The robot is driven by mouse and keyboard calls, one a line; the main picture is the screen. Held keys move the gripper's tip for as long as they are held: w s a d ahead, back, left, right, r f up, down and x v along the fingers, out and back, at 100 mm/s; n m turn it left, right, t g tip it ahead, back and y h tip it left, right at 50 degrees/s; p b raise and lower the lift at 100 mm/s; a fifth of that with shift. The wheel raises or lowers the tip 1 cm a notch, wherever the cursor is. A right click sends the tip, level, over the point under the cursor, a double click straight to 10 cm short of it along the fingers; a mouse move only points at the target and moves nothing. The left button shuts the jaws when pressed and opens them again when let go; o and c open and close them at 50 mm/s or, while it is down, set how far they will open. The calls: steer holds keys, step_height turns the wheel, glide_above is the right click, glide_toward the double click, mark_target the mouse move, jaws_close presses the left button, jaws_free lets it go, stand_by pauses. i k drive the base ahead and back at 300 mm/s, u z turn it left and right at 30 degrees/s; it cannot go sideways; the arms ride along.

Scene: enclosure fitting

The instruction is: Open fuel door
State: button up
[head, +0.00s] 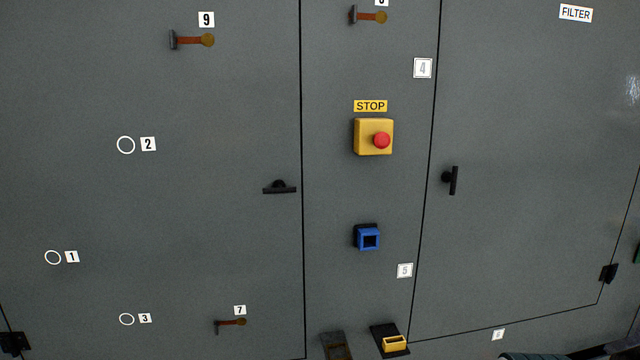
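No label in view reads fuel, so I cannot tell which panel is the fuel door. A large grey left door (200,240) carries a black T-handle (279,188) near its right edge, with its bar horizontal. A grey right door (530,150) has a "FILTER" label (576,13) at its top and a black T-handle (452,180) near its left edge, with its bar nearly upright. Both doors look flush and closed. My gripper does not show.
Between the doors, a grey panel carries a yellow box with a red stop button (381,140), a blue socket (368,238) and a yellow socket (394,344). Orange-brown levers (194,40) (231,322) stick out. Black hinges (608,273) (14,343) sit at the outer edges.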

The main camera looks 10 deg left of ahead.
mark_target(279, 189)
steer(key=z, duration=0.05)
steer(key=i, duration=0.55)
steer(key=u, duration=0.8)
steer(key=i, duration=0.45)
steer(key=u, duration=0.5)
